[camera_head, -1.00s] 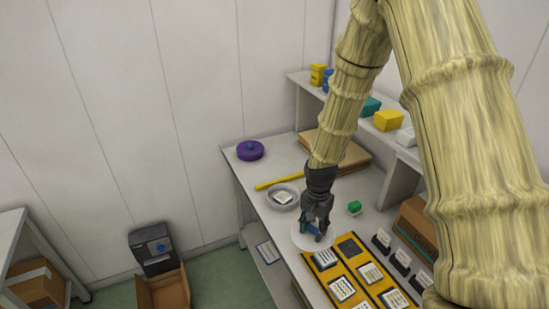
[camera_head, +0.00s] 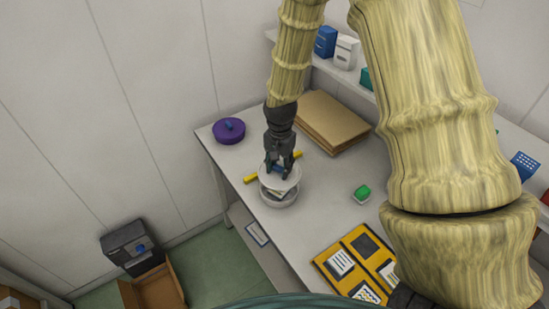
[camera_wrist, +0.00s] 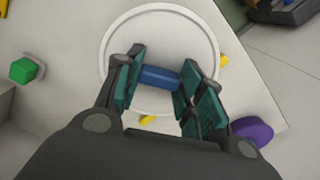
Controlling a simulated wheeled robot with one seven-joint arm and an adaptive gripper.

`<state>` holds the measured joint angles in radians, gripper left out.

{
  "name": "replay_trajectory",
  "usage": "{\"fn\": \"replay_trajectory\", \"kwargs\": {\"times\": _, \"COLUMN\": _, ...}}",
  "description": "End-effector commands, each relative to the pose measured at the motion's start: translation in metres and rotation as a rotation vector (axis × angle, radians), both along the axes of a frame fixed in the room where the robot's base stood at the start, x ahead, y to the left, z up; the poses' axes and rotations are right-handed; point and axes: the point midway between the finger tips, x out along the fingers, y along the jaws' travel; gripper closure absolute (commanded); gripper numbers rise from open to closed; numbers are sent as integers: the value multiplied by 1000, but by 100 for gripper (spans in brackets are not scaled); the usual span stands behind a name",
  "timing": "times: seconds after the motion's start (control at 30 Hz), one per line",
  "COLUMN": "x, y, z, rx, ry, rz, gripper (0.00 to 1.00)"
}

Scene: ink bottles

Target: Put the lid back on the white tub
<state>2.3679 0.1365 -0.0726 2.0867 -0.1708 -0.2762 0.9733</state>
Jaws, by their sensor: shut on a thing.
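My gripper (camera_head: 279,168) is shut on the blue knob (camera_wrist: 160,77) of the round white lid (camera_head: 293,180). In the wrist view the lid (camera_wrist: 118,40) spreads out beyond the fingers, with the knob between their teal pads. The white tub (camera_head: 281,204) stands on the table right under the lid. The lid is over the tub's back part, and the front opening still shows pale labelled contents. The lid looks a little above the rim; the wrist view hides the tub behind the lid.
A purple round thing (camera_head: 229,131) is at the back left corner. A green block (camera_head: 362,191) and a yellow tray (camera_head: 331,261) are to the right. A brown cardboard stack (camera_head: 332,122) lies behind.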

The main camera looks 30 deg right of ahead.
Motion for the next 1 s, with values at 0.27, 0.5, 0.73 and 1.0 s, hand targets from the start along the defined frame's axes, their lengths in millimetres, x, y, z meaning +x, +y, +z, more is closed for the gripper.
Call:
{"fn": "replay_trajectory", "kwargs": {"times": 0.27, "x": -2, "y": -4, "z": -5, "rx": 0, "ry": 0, "rz": -7, "gripper": 69}}
{"fn": "replay_trajectory", "kwargs": {"times": 0.5, "x": -2, "y": -4, "z": -20, "rx": 0, "ry": 0, "rz": -6, "gripper": 69}}
{"fn": "replay_trajectory", "kwargs": {"times": 0.73, "x": -2, "y": -3, "z": -38, "rx": 1, "ry": 1, "rz": -5, "gripper": 69}}
{"fn": "replay_trajectory", "kwargs": {"times": 1.0, "x": -1, "y": -2, "z": -56, "rx": 0, "ry": 1, "rz": -4, "gripper": 69}}
